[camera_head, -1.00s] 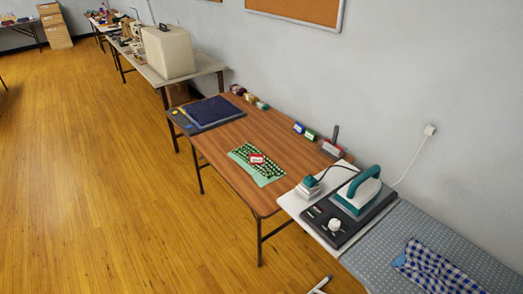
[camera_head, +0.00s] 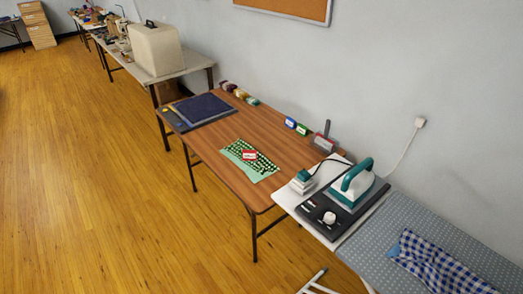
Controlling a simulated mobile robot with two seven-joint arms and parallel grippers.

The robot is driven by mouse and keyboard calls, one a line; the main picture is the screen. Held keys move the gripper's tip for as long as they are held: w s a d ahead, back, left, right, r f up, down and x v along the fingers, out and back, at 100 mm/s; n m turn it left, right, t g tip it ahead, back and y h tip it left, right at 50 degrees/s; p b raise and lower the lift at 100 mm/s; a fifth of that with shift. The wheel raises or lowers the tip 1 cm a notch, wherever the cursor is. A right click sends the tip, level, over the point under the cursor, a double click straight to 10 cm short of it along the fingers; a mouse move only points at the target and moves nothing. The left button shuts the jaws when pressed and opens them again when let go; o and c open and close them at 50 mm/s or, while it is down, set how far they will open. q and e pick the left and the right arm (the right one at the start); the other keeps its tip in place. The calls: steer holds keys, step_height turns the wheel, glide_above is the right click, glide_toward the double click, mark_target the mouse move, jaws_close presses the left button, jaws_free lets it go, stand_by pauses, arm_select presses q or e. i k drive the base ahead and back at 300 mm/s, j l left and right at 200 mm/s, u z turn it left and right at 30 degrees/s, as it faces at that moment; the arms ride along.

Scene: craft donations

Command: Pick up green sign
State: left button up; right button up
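A small green sign or block (camera_head: 302,130) with a pale face stands near the wall-side edge of the brown wooden table (camera_head: 213,163). A similar blue one (camera_head: 290,122) stands just left of it. A red one (camera_head: 323,144) with a grey upright part stands to its right. A small red and white sign (camera_head: 249,155) lies on a green patterned cloth (camera_head: 258,166) in the table's middle. Neither of my grippers is in view.
A teal iron (camera_head: 355,180) and a dark control panel (camera_head: 330,216) sit on the ironing table at the right. A dark blue folded cloth (camera_head: 203,107) lies at the table's far end. The wooden floor (camera_head: 120,210) left of the tables is clear.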

mark_target(302, 130)
steer(key=i+j+u, duration=0.2)
steer(key=i+j, duration=0.2)
steer(key=i+j+u, duration=0.15)
steer(key=i+j, duration=0.2)
steer(key=i, duration=0.2)
steer(key=i+j+u, duration=0.2)
steer(key=i, duration=0.3)
steer(key=i+l, duration=0.35)
